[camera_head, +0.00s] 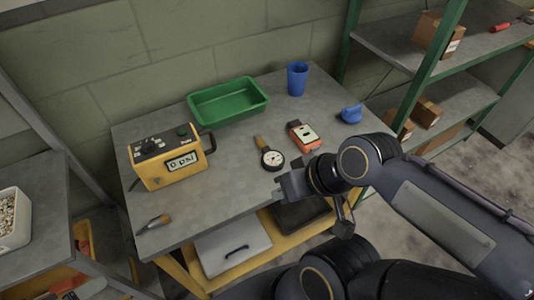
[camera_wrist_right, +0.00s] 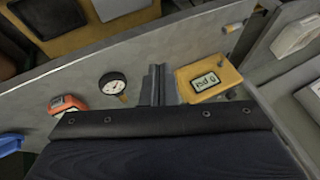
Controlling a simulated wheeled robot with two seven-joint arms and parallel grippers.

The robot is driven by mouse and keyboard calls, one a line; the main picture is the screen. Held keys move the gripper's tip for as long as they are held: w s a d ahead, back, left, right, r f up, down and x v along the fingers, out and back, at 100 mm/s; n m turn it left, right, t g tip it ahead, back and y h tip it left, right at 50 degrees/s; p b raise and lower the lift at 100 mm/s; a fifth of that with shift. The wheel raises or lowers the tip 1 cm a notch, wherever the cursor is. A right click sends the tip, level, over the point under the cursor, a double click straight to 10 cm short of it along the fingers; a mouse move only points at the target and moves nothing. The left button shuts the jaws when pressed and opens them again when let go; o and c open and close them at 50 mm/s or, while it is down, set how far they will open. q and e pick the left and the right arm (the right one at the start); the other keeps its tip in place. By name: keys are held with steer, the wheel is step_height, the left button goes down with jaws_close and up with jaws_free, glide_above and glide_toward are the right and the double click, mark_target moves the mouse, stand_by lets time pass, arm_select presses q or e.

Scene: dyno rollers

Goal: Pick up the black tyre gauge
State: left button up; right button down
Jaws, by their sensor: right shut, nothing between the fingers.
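The tyre gauge (camera_head: 271,157) has a round white dial in a black rim and a yellowish stem. It lies on the grey workbench (camera_head: 228,187), right of the middle. It also shows in the right wrist view (camera_wrist_right: 113,87), left of the fingers. My right gripper (camera_head: 280,189) is shut and empty, near the bench's front edge, on the near side of the gauge and apart from it. Its closed fingers also show in the right wrist view (camera_wrist_right: 157,82). My left gripper is not in view.
A yellow box reading 0 psi (camera_head: 165,160) stands at the left. An orange-and-white device (camera_head: 303,135) lies just right of the gauge. A green tray (camera_head: 228,101), a blue cup (camera_head: 297,78) and a blue object (camera_head: 351,113) stand farther back. Bench left of the gauge is clear.

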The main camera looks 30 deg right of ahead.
mark_target(274, 157)
steer(key=c, duration=2.2)
jaws_free()
